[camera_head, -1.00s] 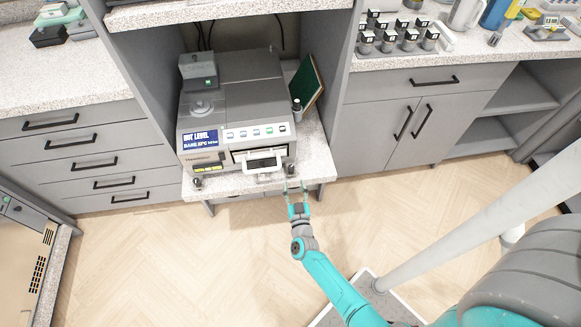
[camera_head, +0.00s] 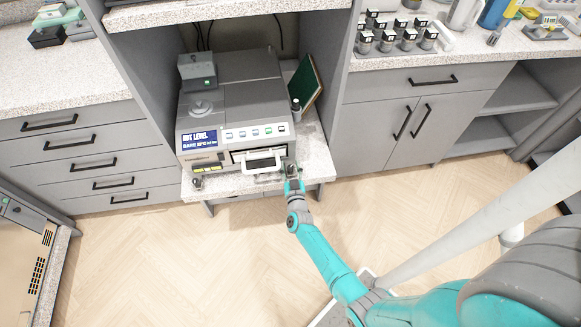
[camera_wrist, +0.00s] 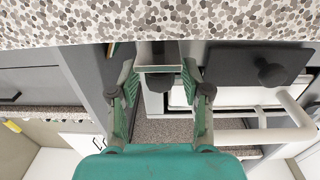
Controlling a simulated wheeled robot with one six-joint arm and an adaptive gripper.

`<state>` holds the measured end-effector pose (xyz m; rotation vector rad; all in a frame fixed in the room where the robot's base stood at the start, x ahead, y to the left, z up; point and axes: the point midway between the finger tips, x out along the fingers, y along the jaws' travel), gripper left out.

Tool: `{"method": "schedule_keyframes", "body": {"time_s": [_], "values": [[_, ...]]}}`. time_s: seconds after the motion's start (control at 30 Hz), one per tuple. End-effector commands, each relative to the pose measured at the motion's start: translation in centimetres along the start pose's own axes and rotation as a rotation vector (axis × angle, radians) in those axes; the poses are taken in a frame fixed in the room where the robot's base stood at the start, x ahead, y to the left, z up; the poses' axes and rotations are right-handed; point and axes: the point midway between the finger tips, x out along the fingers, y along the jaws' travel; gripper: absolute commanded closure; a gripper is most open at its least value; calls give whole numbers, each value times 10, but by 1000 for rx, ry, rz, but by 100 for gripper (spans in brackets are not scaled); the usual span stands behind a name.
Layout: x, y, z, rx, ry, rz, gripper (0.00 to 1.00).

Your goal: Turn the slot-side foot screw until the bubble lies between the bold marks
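The grey autoclave (camera_head: 235,100) stands in its bay, and its blue panel (camera_head: 199,138) reads "NOT LEVEL". The slot-side foot screw (camera_head: 291,167) is at its front right corner, partly hidden by my gripper. In the wrist view a metal block with a dark knob (camera_wrist: 160,82), apparently this screw, lies between my fingers. My gripper (camera_head: 291,180) is at that corner. In the wrist view my gripper (camera_wrist: 161,85) is open, with one finger on each side of the knob and visible gaps. The bubble cannot be made out.
A white handle (camera_head: 261,164) sits just left of my gripper and is close on the right in the wrist view (camera_wrist: 290,115). Another foot screw (camera_head: 197,183) is at the front left. A bottle (camera_head: 296,110) and green board (camera_head: 305,86) stand right. The floor is clear.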

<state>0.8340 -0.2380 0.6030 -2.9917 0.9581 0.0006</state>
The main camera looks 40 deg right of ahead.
Motion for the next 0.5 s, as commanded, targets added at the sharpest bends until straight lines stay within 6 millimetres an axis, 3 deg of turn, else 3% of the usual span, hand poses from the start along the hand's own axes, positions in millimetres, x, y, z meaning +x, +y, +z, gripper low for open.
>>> {"method": "schedule_keyframes", "body": {"time_s": [0.03,0.17,0.5], "values": [[0,0,0,0,0,0,70],[0,0,0,0,0,0,100],[0,1,-1,0,5,-31,100]]}}
